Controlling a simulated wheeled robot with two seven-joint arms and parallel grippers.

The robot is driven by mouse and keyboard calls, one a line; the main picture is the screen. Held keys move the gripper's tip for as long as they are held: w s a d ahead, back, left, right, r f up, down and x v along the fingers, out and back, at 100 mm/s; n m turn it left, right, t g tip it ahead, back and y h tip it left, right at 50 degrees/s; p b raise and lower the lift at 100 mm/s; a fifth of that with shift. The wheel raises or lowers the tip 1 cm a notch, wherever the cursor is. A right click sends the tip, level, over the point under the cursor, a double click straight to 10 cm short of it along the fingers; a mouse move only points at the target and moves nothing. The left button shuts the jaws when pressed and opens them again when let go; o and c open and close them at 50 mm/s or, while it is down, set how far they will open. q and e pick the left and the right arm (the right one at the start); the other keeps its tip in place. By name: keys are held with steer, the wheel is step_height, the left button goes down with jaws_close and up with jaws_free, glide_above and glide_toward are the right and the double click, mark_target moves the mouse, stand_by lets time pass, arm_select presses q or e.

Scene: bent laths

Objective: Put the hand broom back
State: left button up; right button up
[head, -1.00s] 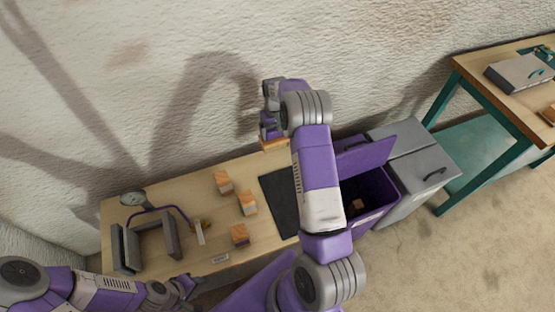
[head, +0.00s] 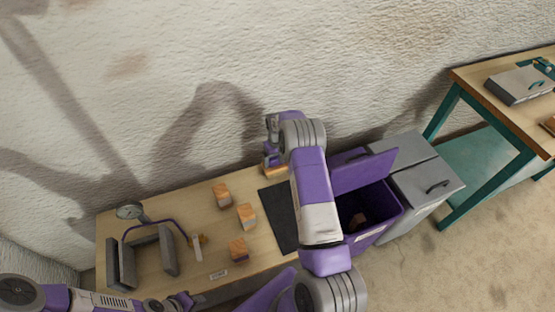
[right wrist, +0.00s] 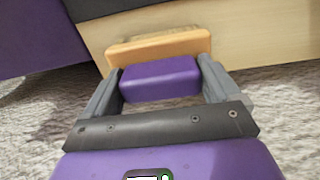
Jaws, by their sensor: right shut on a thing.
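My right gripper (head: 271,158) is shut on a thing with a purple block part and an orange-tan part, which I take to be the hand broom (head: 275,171). It is at the back edge of the wooden bench (head: 180,214), by the dark mat (head: 279,215). In the right wrist view the gripper's grey fingers (right wrist: 160,88) stand on either side of the purple part, with the orange-tan part (right wrist: 160,45) just beyond. I cannot tell whether it touches the bench. My left gripper (head: 187,302) is low at the front edge; its jaws are too small to read.
Several wooden blocks (head: 246,215) lie on the bench. A grey frame (head: 168,250) and a gauge (head: 130,211) with a purple hose stand at left. An open purple bin (head: 390,212) and a grey cabinet (head: 425,190) stand right of the bench. The wall is close behind.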

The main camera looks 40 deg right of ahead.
steer(key=shift+f, duration=0.2)
steer(key=o, duration=0.8)
steer(key=shift+r, duration=0.1)
steer(key=shift+r, duration=0.15)
step_height(320, 180, up, 12)
steer(key=shift+f+p, duration=0.1)
steer(key=shift+p, duration=1.1)
